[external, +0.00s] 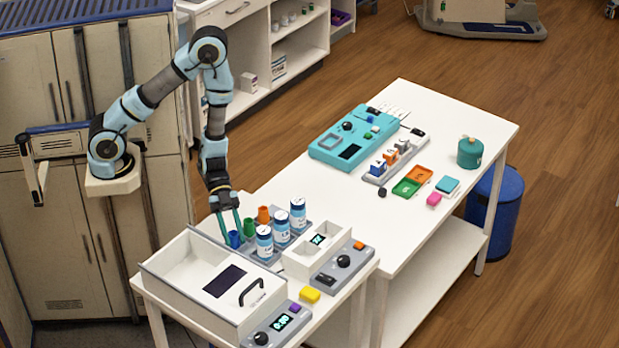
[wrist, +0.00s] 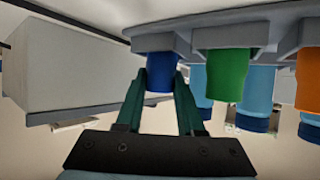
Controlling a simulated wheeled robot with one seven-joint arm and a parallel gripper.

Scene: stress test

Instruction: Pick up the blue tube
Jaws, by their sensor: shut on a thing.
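The blue tube (external: 234,239) sits at the left end of the grey rack (external: 284,246) on the near white table. It also shows in the wrist view (wrist: 161,82), between my two green fingers. My gripper (external: 229,232) points down from above and its fingers are shut on the blue tube. In the wrist view my gripper (wrist: 161,80) has a finger on each side of the tube. The tube's lower part is hidden by the rack, and I cannot tell whether it is raised at all.
A green tube (external: 249,227) stands just beside the blue one, with an orange tube (external: 263,214) beyond. Several white-and-blue vials (external: 264,242) stand in front.

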